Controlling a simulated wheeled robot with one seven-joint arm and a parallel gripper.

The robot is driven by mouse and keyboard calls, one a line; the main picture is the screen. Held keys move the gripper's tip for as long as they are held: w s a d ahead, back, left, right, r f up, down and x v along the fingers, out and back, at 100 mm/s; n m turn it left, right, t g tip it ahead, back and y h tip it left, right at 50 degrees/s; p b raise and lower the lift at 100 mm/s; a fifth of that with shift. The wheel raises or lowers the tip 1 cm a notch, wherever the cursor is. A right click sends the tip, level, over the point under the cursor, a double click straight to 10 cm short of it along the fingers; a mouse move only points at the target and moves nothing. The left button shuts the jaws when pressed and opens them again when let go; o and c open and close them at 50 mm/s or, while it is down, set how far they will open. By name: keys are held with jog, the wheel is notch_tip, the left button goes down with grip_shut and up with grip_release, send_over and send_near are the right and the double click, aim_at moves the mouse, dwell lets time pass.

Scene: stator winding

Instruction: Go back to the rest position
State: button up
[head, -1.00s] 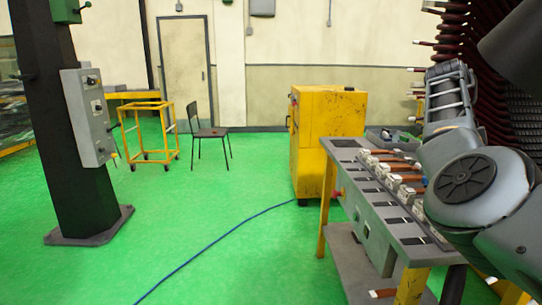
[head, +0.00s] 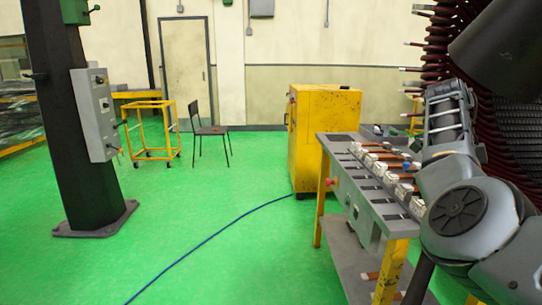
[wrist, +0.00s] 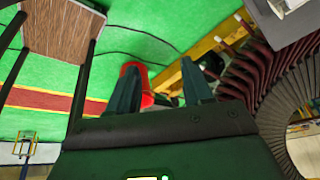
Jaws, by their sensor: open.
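My gripper (wrist: 160,88) shows in the wrist view with its two dark fingers apart and nothing held between them. A red object (wrist: 135,78) shows beyond and partly behind the left finger, apart from the gripper. In the head view my arm is folded upright at the right, and the fingertips cannot be made out there. The stator (head: 490,100), with its dark red coil ends, stands behind my arm and is partly hidden by it. It also shows at the right of the wrist view (wrist: 262,75).
A workbench (head: 378,205) with white-and-copper parts (head: 385,165) stands close by my arm. Beyond it are a yellow cabinet (head: 325,135), a chair (head: 210,131) and a yellow frame cart (head: 152,128). A dark pillar (head: 70,140) stands left. Green floor is clear between, crossed by a blue cable (head: 200,242).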

jog(key=s+d+f+n+t+h, duration=0.2)
jog(key=s+d+f+n, duration=0.15)
jog(key=f, duration=0.55)
jog(key=s+d+f+n+t+h, duration=0.1)
jog(key=s+d+f+n, duration=0.3)
jog(key=f, duration=0.6)
jog(key=s+d+f+n+t+h, duration=0.1)
jog(key=s+f+n+t+h, duration=0.1)
jog(key=s+f, duration=0.5)
jog(key=s+a+f+n+t, duration=0.3)
jog(key=s+f+n+t, duration=0.15)
jog(key=f, duration=0.25)
jog(key=s+a+r+n+t+y, duration=0.1)
jog(key=s+a+n+t+y, duration=0.3)
jog(key=s+a, duration=0.5)
jog(key=s+a+r+n+t+y, duration=0.1)
jog(key=s+a+n, duration=0.55)
jog(key=s, duration=0.55)
jog(key=s+a+r+n+t+y, duration=0.1)
jog(key=s+a+r, duration=0.4)
jog(key=r, duration=0.3)
jog(key=s+a+r+t+y, duration=0.2)
jog(key=s+a+r, duration=0.4)
jog(key=s+r, duration=0.2)
jog(key=shift+a+r+n+y, duration=0.2)
jog(key=shift+r+n+y, duration=0.15)
jog(key=shift+r, duration=0.25)
